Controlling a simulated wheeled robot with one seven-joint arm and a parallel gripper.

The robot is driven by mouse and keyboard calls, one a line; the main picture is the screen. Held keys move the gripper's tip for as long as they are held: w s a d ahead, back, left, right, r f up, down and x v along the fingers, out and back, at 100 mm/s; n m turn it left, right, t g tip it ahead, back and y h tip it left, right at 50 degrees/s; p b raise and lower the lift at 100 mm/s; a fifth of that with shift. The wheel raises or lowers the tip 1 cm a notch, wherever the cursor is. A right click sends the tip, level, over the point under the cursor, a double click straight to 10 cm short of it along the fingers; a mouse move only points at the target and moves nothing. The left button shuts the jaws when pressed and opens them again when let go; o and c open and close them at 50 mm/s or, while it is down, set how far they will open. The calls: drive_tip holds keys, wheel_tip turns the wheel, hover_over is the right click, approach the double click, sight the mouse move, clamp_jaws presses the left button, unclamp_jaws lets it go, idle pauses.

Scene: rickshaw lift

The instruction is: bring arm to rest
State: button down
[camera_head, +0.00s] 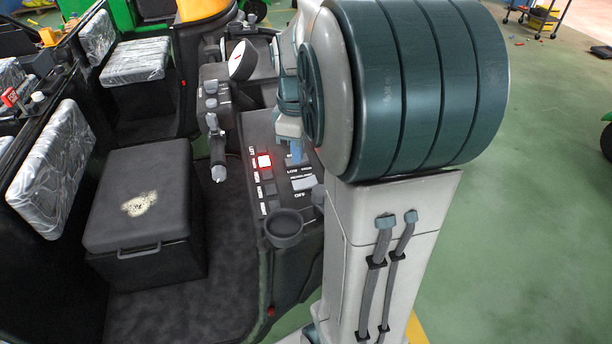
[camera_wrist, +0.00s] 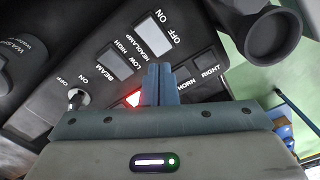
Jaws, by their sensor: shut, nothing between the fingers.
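My gripper shows in the wrist view (camera_wrist: 158,72) with its two blue fingers shut together and nothing between them. Its fingers point at the rickshaw's black control panel (camera_wrist: 100,50), over the row of switches near the HORN label. In the head view the gripper (camera_head: 297,157) hangs over the same panel, partly hidden by my arm. I cannot tell whether the fingertips touch the panel. A lit red button (camera_head: 264,161) shows left of the gripper; part of it shows beside the fingers in the wrist view (camera_wrist: 133,99).
A cup-shaped holder (camera_head: 284,227) sits at the panel's near end. A lever (camera_head: 217,160) and a round white-faced part (camera_head: 242,60) stand left of and beyond the gripper. A black box seat (camera_head: 145,205) is at the left. Green floor (camera_head: 540,200) is open at the right.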

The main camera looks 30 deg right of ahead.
idle(0.4)
drive_tip(key=s+a+m+t, duration=0.1)
drive_tip(key=s+a+m, duration=0.1)
drive_tip(key=s+a, duration=0.2)
drive_tip(key=s+a+m+t, duration=0.1)
drive_tip(key=s+a+m, duration=0.2)
drive_tip(key=s, duration=0.1)
drive_tip(key=s+a+m+t, duration=0.1)
drive_tip(key=s+a+m, duration=0.2)
drive_tip(key=s+a, duration=0.1)
drive_tip(key=shift+a+f, duration=0.1)
drive_tip(key=shift+a, duration=0.2)
drive_tip(key=shift+s+a+f+m, duration=0.2)
drive_tip(key=shift+s+a+m, duration=0.05)
drive_tip(key=shift+s+m, duration=0.15)
drive_tip(key=shift+s, duration=0.1)
